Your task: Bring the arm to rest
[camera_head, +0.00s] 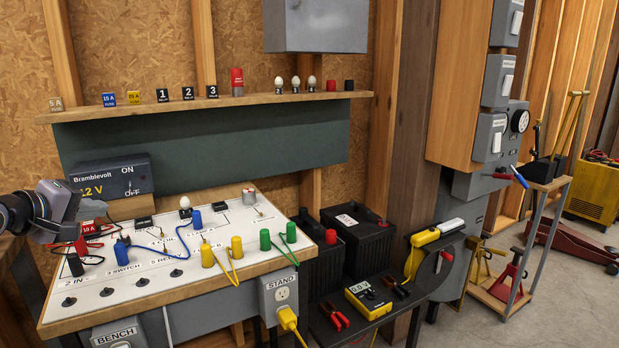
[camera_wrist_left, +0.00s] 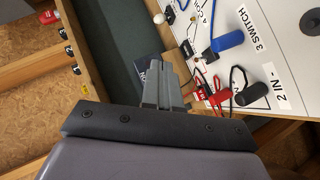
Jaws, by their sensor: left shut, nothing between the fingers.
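My left gripper (camera_head: 93,210) is at the left edge of the head view, above the left end of the white wiring board (camera_head: 125,292). Its fingers are together with nothing between them. The closed fingers also show in the left wrist view (camera_wrist_left: 157,75), pointing up the picture beside the board. A red plug (camera_head: 92,229) and a black plug (camera_head: 75,265) lie just below the gripper; I cannot tell whether it touches the red one. My right gripper is not in view.
The board carries blue (camera_head: 121,250), yellow (camera_head: 207,254) and green (camera_head: 265,240) plugs with leads. A 12 V power unit (camera_head: 112,177) stands behind the gripper. A shelf (camera_head: 215,103) with small labelled parts runs above. Black batteries (camera_head: 357,240) and tools fill the right side.

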